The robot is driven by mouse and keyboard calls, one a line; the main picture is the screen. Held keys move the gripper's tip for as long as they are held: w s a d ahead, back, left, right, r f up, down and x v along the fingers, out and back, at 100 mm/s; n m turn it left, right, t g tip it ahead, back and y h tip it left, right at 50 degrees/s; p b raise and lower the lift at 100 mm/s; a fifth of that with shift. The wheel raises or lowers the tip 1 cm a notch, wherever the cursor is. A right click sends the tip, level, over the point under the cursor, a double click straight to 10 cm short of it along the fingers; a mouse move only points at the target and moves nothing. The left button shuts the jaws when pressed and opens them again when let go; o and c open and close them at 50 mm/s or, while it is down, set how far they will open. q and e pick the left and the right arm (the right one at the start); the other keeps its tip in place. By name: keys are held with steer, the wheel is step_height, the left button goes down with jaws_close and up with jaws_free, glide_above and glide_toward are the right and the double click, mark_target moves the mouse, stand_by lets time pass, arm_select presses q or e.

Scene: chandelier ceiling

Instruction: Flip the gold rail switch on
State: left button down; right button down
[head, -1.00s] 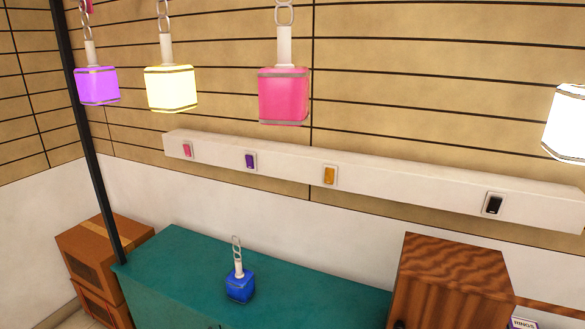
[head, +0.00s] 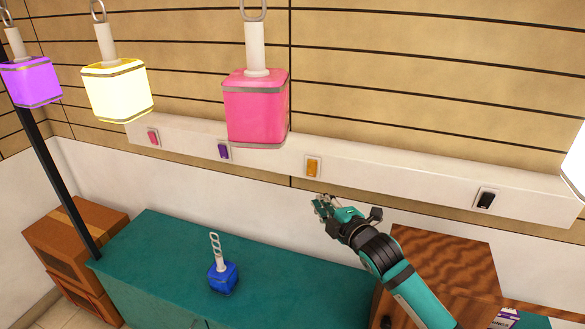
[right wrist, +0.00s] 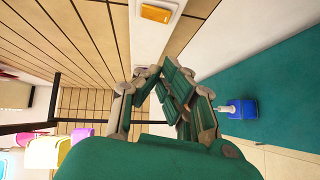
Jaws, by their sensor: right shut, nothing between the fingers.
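The gold switch (head: 313,167) sits on the white wall rail (head: 400,180), between the purple and black switches. It also shows at the top of the right wrist view (right wrist: 157,13). My right gripper (head: 318,203) is just below and in front of the gold switch, apart from it. In the right wrist view the fingers (right wrist: 155,75) are closed together with nothing between them, pointing toward the rail. My left gripper is not in view.
A pink switch (head: 153,137), a purple switch (head: 224,151) and a black switch (head: 486,199) share the rail. A pink lamp (head: 256,108) and a yellow lamp (head: 117,90) hang in front. A blue lamp (head: 222,278) sits on the teal cabinet (head: 160,265). A wooden box (head: 440,262) stands right.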

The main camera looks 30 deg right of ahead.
steer(key=shift+s+a+r, duration=0.1)
steer(key=shift+r, duration=0.45)
steer(key=p, duration=0.3)
glide_toward(308, 176)
steer(key=w+a+r, duration=0.2)
steer(key=w+a, duration=0.2)
steer(key=w, duration=0.1)
steer(key=shift+w+d+f+p, duration=0.3)
steer(key=shift+w+d, duration=0.2)
steer(key=shift+d, duration=0.25)
steer(key=shift+w+d+f+p, duration=0.25)
steer(key=shift+w+d, duration=0.25)
steer(key=shift+d, duration=0.25)
